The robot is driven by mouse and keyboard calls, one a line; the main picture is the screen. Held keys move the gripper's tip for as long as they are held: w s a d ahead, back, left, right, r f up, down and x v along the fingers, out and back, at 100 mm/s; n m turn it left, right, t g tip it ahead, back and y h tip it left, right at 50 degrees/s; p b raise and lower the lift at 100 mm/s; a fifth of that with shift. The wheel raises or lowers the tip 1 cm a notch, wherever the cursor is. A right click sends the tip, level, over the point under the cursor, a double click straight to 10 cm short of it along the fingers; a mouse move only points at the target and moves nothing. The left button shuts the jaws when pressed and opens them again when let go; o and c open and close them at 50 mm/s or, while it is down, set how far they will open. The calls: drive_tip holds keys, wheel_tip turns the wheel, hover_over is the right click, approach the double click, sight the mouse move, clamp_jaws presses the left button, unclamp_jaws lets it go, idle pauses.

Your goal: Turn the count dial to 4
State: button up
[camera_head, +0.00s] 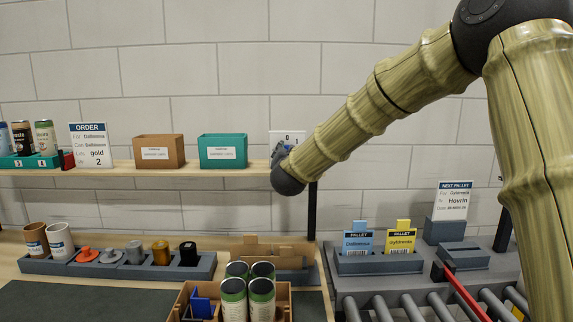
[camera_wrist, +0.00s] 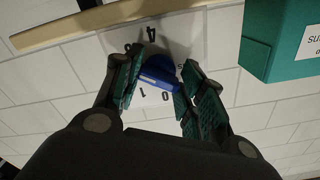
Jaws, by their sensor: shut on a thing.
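The count dial is a blue knob (camera_wrist: 160,82) on a white plate (camera_wrist: 172,38) on the wall, with digits around it. In the wrist view the plate appears upside down; a 4 shows above the knob and 1 and 0 below it, with other digits partly hidden. My gripper (camera_wrist: 165,63) is shut on the knob, one finger on each side. The digit the knob points to cannot be told. In the head view, the plate (camera_head: 297,135) shows 0 and 1 at its top, and my gripper (camera_head: 279,152) and wrist cover most of the rest.
A teal box (camera_head: 222,150) and a brown box (camera_head: 158,151) stand on the shelf (camera_head: 118,167) left of the dial. The teal box (camera_wrist: 275,40) is close to my gripper in the wrist view. An order card (camera_head: 89,144) reads gold, 2. Cans and pallet cards stand below.

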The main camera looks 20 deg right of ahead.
drive_tip(key=m+b, duration=0.5)
drive_tip(key=m, duration=0.1)
drive_tip(key=shift+d+f+m, duration=0.1)
drive_tip(key=shift+f+m, duration=0.05)
drive_tip(key=shift+m, duration=0.15)
drive_tip(key=m+b, duration=0.4)
drive_tip(key=shift+r+m+b, duration=0.2)
drive_tip(key=shift+m+b, duration=0.45)
drive_tip(key=shift+m, duration=0.25)
drive_tip(key=o, duration=1)
drive_tip(key=shift+s+a+f, duration=0.15)
drive_tip(key=shift+s+a, duration=0.1)
drive_tip(key=shift+s, duration=0.2)
drive_tip(key=v, duration=1.1)
drive_tip(key=shift+r, duration=0.25)
